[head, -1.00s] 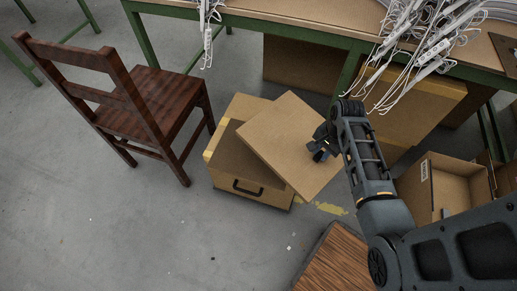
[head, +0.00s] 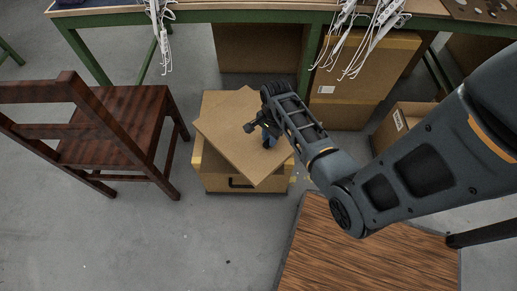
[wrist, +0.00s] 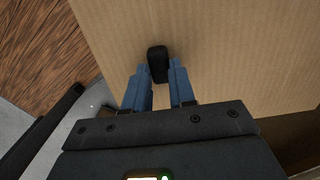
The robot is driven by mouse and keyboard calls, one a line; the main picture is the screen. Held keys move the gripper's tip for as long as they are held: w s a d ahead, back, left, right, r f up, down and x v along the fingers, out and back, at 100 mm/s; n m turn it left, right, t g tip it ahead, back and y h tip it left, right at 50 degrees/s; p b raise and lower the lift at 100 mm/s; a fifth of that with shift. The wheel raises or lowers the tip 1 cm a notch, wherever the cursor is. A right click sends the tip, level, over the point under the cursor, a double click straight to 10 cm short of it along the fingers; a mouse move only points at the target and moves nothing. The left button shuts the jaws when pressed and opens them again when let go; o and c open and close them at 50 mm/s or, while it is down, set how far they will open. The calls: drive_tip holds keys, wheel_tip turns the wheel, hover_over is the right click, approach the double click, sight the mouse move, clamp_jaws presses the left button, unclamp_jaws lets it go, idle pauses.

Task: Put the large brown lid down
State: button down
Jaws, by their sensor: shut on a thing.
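The large brown lid (head: 232,140) is a flat square cardboard panel, turned at an angle above a brown box (head: 213,181) with a dark handle on its front. The head view does not show clearly whether the lid touches the box. My gripper (head: 262,131) is at the lid's right part. In the wrist view, the lid (wrist: 230,50) fills most of the picture, and my gripper (wrist: 160,72) is shut on its black knob (wrist: 157,64). The lid hides most of the box's top.
A dark wooden chair (head: 110,130) stands left of the box. A wood-grain surface (head: 350,250) is in front at the right. A green-framed table (head: 250,14) with white cables, cardboard boxes (head: 350,95) and an open box (head: 400,125) are behind. Grey floor is clear at the front left.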

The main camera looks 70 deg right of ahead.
sight(261, 147)
drive_tip(key=shift+w+a+f, duration=1)
drive_tip(key=shift+w+a, duration=0.15)
drive_tip(key=shift+f+b, duration=0.6)
drive_tip(key=shift+f, duration=1.45)
drive_tip(key=shift+f, duration=0.15)
drive_tip(key=c, duration=0.9)
unclamp_jaws()
drive_tip(key=shift+c, duration=0.2)
